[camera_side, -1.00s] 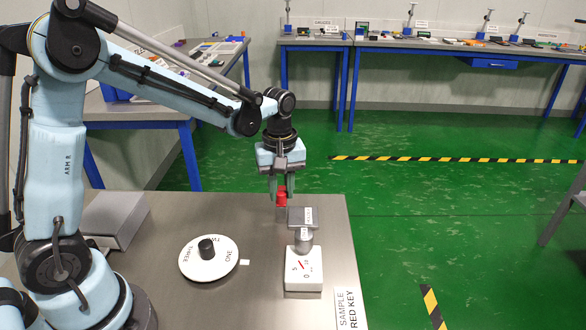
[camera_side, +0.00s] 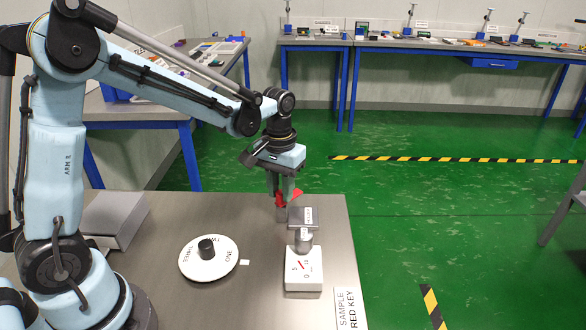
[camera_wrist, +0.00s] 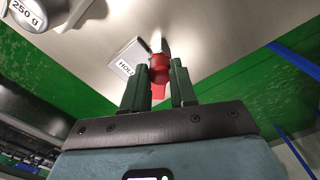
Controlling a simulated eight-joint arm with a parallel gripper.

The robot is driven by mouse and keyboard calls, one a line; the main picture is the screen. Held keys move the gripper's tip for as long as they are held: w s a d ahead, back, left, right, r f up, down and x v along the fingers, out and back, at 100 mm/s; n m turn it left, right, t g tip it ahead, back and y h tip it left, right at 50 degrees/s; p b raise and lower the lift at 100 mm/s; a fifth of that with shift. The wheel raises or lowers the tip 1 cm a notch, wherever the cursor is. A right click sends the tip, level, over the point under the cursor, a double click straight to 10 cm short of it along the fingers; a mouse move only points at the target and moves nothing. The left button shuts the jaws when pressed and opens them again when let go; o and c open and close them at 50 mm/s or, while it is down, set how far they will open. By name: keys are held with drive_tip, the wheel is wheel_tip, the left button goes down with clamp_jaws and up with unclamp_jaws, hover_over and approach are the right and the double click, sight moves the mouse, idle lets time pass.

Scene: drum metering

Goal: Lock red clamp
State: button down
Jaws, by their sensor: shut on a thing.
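The red clamp (camera_side: 297,194) is a small red handle beside the top of a grey metal block (camera_side: 295,222). In the wrist view the red clamp (camera_wrist: 160,67) sits between my two green fingers, with a red tab pointing back toward my palm. My gripper (camera_side: 281,201) is shut on the clamp from above; it also shows in the wrist view (camera_wrist: 160,78). In the wrist view a grey plate labelled HOLD (camera_wrist: 128,57) lies just left of the clamp. The clamp's lower part is partly hidden by my fingers.
A white gauge box (camera_side: 304,278) with a red needle stands in front of the block. A white disc (camera_side: 208,267) marked ONE, TWO, THREE with a black knob sits to the left. A 250 g weight (camera_wrist: 27,12) shows in the wrist view.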

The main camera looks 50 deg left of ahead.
sight(280, 192)
drive_tip(key=m, duration=0.4)
drive_tip(key=shift+m, duration=0.4)
drive_tip(key=m, duration=0.4)
drive_tip(key=shift+m, duration=0.3)
drive_tip(key=c, duration=0.9)
unclamp_jaws()
drive_tip(key=shift+r, duration=0.1)
wheel_tip(280, 192, up, 12)
